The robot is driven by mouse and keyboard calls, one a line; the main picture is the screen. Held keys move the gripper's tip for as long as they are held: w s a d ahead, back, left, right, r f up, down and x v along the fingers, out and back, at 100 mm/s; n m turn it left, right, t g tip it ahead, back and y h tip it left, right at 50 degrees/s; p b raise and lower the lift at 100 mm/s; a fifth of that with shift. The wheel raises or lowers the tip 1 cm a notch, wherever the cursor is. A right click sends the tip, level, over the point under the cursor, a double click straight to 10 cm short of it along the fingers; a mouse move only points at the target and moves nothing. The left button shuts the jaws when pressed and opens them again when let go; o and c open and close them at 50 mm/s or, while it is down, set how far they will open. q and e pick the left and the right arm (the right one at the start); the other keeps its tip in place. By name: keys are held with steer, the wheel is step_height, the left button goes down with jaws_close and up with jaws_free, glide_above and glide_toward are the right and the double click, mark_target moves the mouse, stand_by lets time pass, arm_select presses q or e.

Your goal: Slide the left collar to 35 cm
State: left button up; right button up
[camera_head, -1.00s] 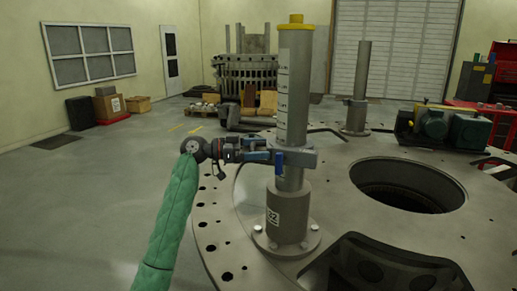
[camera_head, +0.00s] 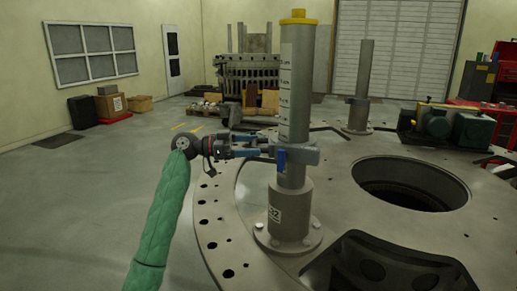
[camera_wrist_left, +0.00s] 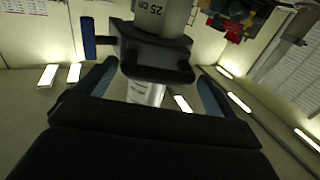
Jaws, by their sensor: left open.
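The left collar (camera_head: 300,153) is a grey clamp ring with a blue lever (camera_head: 281,160), around the near upright post (camera_head: 294,105). The post has a yellow cap and a white scale. My left gripper (camera_head: 268,147) is level with the collar, on its left side. In the left wrist view the collar (camera_wrist_left: 155,62) sits ahead, between the two blue open fingers (camera_wrist_left: 155,90), with gaps beside it. A "25 CM" mark shows upside down on the post by the collar. My right gripper is out of view.
The post's base stands on a large round plate (camera_head: 225,235) with holes and a wide opening (camera_head: 405,185). A second post (camera_head: 362,80) with a collar stands behind, near a green motor (camera_head: 435,122). Open floor lies to the left.

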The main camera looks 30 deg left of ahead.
arm_select(q)
steer(key=b+v, duration=0.1)
steer(key=v, duration=0.3)
steer(key=shift+s+a, duration=0.15)
steer(key=shift+a, duration=0.2)
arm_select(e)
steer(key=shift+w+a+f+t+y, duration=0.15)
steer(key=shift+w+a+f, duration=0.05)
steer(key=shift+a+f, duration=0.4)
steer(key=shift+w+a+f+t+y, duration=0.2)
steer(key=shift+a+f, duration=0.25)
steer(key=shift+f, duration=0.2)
